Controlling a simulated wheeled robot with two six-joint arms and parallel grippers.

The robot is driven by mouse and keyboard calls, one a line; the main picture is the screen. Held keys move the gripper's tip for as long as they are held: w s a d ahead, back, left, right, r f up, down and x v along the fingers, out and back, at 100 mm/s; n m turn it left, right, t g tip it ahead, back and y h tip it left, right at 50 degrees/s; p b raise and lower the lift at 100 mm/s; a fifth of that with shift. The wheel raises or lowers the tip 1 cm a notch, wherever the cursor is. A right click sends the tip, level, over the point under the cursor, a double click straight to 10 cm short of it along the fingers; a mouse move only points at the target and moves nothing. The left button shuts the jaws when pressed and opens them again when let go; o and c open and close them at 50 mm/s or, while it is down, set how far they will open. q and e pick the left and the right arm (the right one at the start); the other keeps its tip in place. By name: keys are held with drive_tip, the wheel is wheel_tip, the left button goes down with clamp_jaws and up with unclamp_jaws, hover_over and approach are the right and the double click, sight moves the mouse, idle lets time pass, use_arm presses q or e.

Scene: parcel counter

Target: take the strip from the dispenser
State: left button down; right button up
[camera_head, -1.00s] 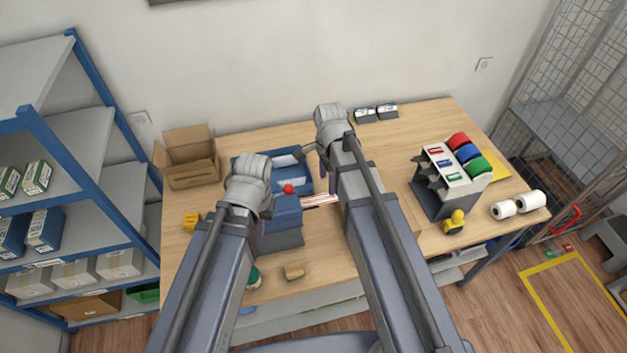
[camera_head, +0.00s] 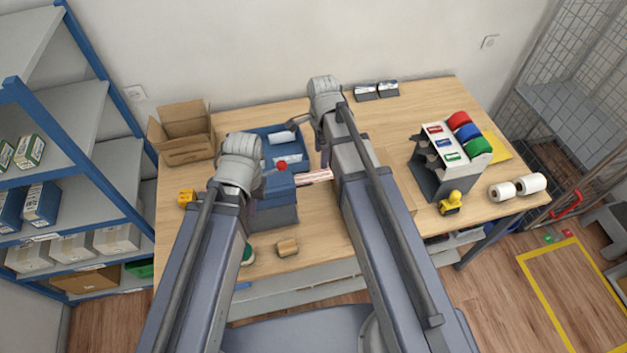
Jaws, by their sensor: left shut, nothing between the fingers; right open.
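The dispenser (camera_head: 273,204) is a blue and grey box with a red button (camera_head: 281,165) on top, standing left of the table's middle. A pale strip with reddish marks (camera_head: 313,177) sticks out of its right side. My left gripper (camera_head: 271,171) is shut and empty at the dispenser's top, close to the red button; I cannot tell whether it touches it. My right gripper (camera_head: 323,152) is open, beyond the strip's outer end in the picture, and apart from it as far as I can see. My arms hide part of the dispenser and of the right fingers.
A blue tray (camera_head: 300,141) lies behind the dispenser. An open cardboard box (camera_head: 186,146) stands at the back left, a tape rack with coloured rolls (camera_head: 431,182) at the right. A small wooden block (camera_head: 288,247) and a yellow item (camera_head: 187,198) lie nearer.

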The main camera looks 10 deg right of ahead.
sight(320, 175)
wheel_tip(320, 175, down, 9)
drive_tip(key=b, duration=0.7)
drive_tip(key=shift+r+b, duration=0.15)
drive_tip(key=shift+b, duration=0.25)
drive_tip(key=c, duration=0.6)
